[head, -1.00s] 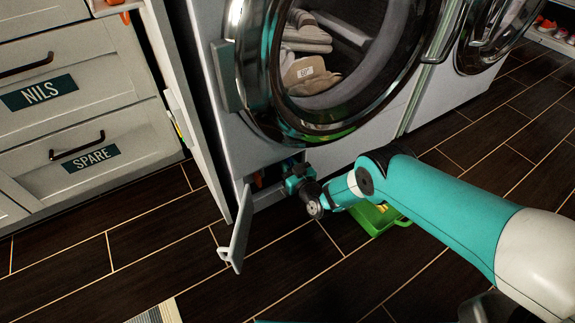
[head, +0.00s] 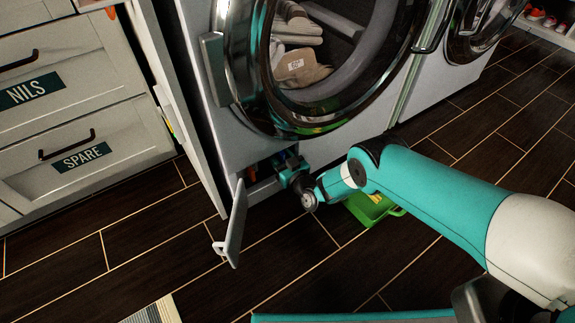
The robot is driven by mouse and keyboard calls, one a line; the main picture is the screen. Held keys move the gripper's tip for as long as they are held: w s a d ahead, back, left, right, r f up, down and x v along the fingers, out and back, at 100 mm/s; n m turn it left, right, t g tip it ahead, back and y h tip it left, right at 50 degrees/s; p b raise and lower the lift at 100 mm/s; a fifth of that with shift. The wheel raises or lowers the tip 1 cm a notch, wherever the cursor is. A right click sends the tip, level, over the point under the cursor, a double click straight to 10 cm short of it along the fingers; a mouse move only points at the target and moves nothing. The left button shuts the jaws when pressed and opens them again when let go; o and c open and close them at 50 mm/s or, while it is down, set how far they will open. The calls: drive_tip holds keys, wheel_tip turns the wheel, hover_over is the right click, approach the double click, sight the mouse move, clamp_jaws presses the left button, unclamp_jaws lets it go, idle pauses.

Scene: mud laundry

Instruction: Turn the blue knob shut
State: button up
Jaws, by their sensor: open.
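The blue knob cannot be made out; the low service opening (head: 262,172) of the washer is dark and partly covered by my gripper. My gripper (head: 285,163) is at the mouth of this opening, pointing in toward the washer. Its jaws are open, but the fingertips are small and dim, and I cannot tell whether they touch anything. The small grey hatch door (head: 236,225) stands swung open to the left of my gripper. A small orange-red part (head: 250,173) shows inside the opening.
A green tray (head: 371,208) sits on the floor behind my forearm. A cabinet with drawers (head: 80,160) is at left. The dark floor in front is clear, apart from a striped mat (head: 155,310).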

drive_tip(key=p+v, duration=1.3)
drive_tip(key=v, duration=0.4)
drive_tip(key=shift+s+d, duration=0.1)
drive_tip(key=shift+s, duration=0.05)
